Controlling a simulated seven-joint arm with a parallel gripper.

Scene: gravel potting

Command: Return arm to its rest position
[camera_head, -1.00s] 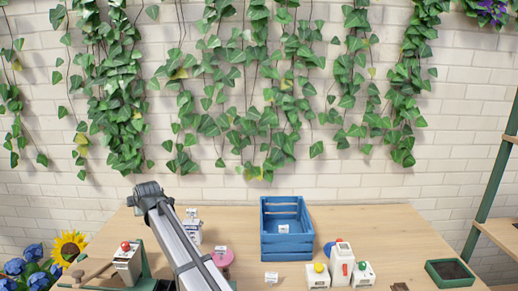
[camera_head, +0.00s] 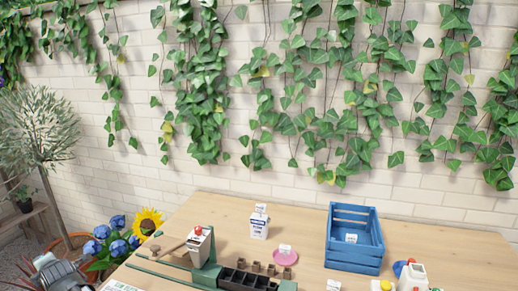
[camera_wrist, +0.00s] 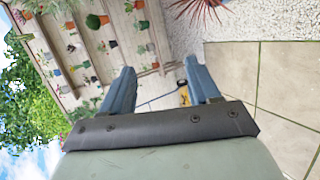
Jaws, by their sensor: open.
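My gripper shows in the wrist view (camera_wrist: 160,88), with its two blue-grey fingers spread apart and nothing between them. It faces away from the table, toward paving, gravel and plant shelves. In the head view, a grey part of my arm shows at the lower left corner, off the table's left side. The wooden table (camera_head: 310,228) fills the lower part of the head view, and no part of my arm lies over its middle.
On the table stand a blue crate (camera_head: 355,250), a white carton (camera_head: 259,222), a pink disc (camera_head: 284,256), a green tray with dark cells (camera_head: 245,280) and a red-knobbed container (camera_head: 199,245). Blue flowers (camera_head: 110,240) and a sunflower (camera_head: 146,221) stand left of the table.

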